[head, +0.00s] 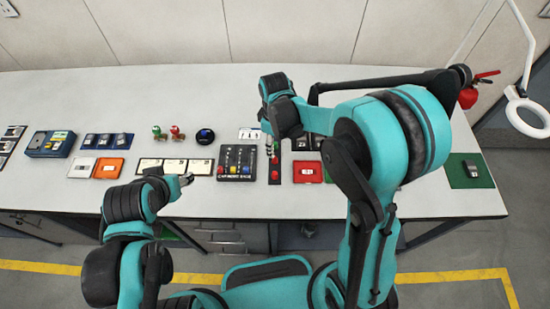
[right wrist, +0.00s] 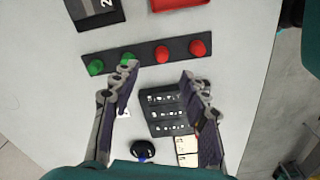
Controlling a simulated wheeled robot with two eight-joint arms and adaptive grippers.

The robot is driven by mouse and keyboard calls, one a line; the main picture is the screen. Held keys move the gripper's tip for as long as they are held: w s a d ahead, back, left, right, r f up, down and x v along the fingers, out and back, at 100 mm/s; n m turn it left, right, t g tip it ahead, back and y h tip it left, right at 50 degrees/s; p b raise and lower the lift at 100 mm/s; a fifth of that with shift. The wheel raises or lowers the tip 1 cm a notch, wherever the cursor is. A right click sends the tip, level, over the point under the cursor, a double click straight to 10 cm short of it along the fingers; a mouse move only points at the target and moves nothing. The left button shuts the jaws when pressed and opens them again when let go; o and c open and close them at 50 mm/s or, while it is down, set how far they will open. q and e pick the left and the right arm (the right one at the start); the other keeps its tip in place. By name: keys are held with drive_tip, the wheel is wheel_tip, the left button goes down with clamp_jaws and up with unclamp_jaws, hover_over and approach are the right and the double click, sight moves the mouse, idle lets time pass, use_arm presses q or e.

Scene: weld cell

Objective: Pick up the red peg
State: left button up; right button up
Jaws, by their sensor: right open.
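A dark strip (right wrist: 145,58) with two red pegs and two green pegs lies on the table in the right wrist view. One red peg (right wrist: 162,54) is just beyond the gap between my right fingers; the other red peg (right wrist: 197,47) stands at the strip's end. One green peg (right wrist: 127,58) is near the left fingertip, and another green peg (right wrist: 96,67) is farther left. My right gripper (right wrist: 158,74) is open with nothing between its fingers.
A panel with coloured levers (head: 237,163) lies left of the strip, and a red tray (head: 307,172) lies right. Small red and green figures (head: 168,132) and a round blue-black item (head: 205,136) stand farther left. A lamp ring (head: 528,112) stands at far right.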

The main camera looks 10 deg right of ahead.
sight(275, 158)
wheel_tip(275, 158, down, 8)
drive_tip(key=shift+s+r+b, duration=0.15)
drive_tip(key=shift+b, duration=1.1)
drive_tip(key=c, duration=0.9)
